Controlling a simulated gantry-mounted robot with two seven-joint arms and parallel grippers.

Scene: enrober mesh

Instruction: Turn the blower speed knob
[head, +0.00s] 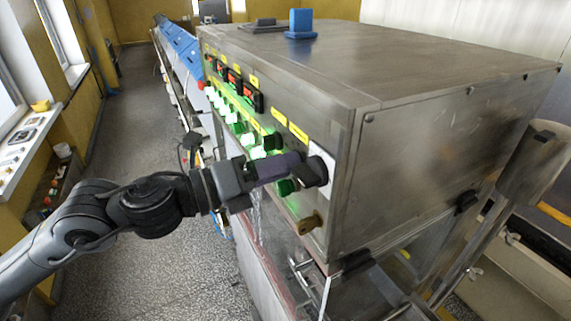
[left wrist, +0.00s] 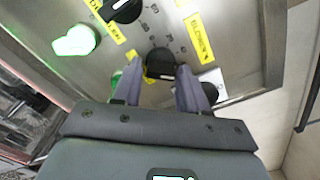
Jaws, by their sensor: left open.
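The blower speed knob (left wrist: 160,62) is black and round, on the metal panel beside a yellow label (left wrist: 198,38) that seems to read BLOWER. Printed scale numbers surround it. In the left wrist view my left gripper (left wrist: 159,70) is open, with one finger on each side of the knob. I cannot tell whether the fingers touch it. In the head view my left gripper (head: 285,168) reaches the near end of the control panel, and its fingers hide the knob there. My right gripper is not in view.
A black switch on a white plate (head: 325,160) sits close beside my fingers. Another black knob (left wrist: 122,8) and a lit green button (left wrist: 75,40) are nearby. Lit green buttons (head: 237,117) line the panel of the steel cabinet (head: 440,150). A brass-coloured fitting (head: 309,223) sticks out below.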

